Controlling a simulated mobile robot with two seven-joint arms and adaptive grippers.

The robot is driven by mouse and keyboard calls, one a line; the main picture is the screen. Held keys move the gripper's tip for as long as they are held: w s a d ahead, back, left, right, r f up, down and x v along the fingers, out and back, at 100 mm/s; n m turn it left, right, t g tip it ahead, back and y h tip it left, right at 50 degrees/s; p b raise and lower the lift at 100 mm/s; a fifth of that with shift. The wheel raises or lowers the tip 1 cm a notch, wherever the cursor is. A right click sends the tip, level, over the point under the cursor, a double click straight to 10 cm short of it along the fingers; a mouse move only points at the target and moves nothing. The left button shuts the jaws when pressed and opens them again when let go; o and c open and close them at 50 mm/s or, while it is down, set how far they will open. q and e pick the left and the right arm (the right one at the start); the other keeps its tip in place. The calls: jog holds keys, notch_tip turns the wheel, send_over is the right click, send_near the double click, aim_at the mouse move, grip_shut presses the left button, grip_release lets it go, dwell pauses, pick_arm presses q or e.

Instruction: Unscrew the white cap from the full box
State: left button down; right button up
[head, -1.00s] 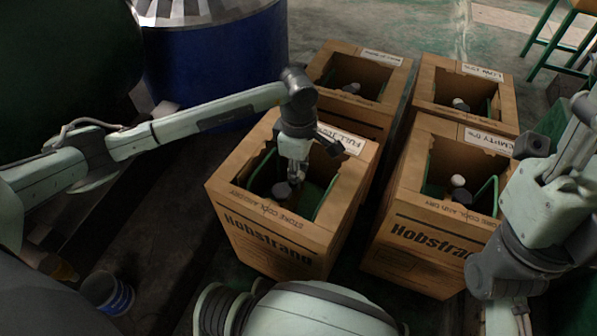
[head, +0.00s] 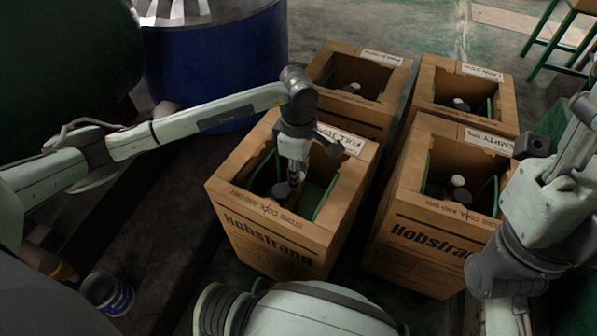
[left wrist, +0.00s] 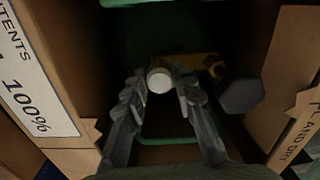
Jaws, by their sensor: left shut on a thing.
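The full box (head: 265,240) is an open brown carton at front centre in the head view, with a handwritten label (head: 345,140) on its rim. My left gripper (head: 296,182) reaches down into its opening from above. In the left wrist view the white cap (left wrist: 160,80) sits between the fingertips of my left gripper (left wrist: 161,90), and the fingers are shut on it. A dark grey knob (left wrist: 240,95) and a yellow-brown fitting (left wrist: 205,62) lie beside the cap. In the head view the fingers hide the cap. My right arm shows at the right, its gripper out of view.
The box marked empty (head: 425,250) stands to the right. Two more open boxes, one at back left (head: 325,75) and one at back right (head: 500,95), stand behind. A blue drum (head: 215,75) is at the back, and a small blue can (head: 107,293) is at lower left.

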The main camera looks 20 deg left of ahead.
pick_arm(q)
jog(key=shift+r+n+p, duration=0.1)
jog(key=shift+n+p, duration=0.4)
jog(key=shift+n, duration=1.3)
jog(key=shift+n+p, duration=0.4)
jog(key=shift+n, duration=0.2)
jog(key=shift+n+p, duration=0.3)
jog(key=shift+n, duration=0.9)
